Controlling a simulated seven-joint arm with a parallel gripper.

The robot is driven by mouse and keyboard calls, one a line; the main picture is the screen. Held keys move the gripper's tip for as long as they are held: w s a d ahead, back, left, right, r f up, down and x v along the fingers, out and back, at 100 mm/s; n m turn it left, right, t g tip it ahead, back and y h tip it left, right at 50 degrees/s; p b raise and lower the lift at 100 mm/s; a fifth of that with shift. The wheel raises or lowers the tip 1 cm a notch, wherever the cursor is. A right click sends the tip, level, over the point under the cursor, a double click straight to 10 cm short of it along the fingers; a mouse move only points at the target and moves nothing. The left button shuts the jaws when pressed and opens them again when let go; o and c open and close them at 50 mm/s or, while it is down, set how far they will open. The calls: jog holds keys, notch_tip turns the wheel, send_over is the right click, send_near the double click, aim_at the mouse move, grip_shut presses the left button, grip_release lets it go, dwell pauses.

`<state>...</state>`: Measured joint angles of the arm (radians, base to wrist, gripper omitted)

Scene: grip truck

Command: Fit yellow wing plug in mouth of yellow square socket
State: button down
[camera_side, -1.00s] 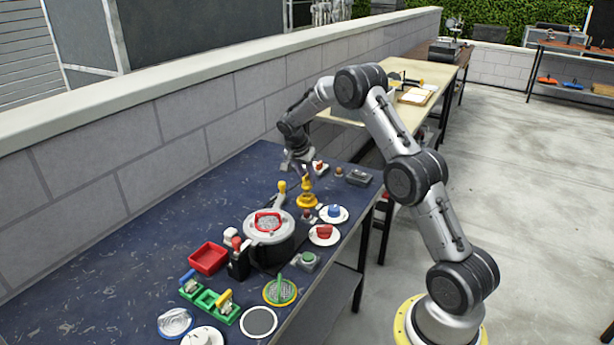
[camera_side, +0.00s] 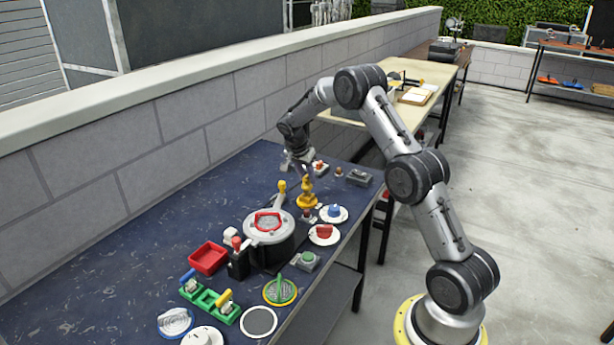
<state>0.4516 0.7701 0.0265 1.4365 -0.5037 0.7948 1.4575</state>
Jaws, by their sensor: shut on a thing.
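My gripper (camera_side: 302,168) points down over the far part of the blue table, shut on a small yellow piece (camera_side: 307,187) that looks like the wing plug. The piece is just below the fingers, upright or nearly so. Directly under it is a yellow base (camera_side: 307,202), which may be the yellow square socket. The two overlap in the picture, and I cannot tell whether the plug is in the mouth, touching it or just above it. The fingertips are small and partly blend with the arm.
A pot with a red-handled lid (camera_side: 268,224) stands nearer the camera. White plates with a blue piece (camera_side: 334,211) and a red piece (camera_side: 324,231) lie right of the yellow base. A grey box (camera_side: 359,177) is behind.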

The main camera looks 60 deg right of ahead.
jog(key=shift+f, duration=1.3)
dwell(1.4)
jog(key=shift+c, duration=1.1)
grip_release()
jog(key=shift+r, duration=0.1)
jog(key=shift+r, duration=3.65)
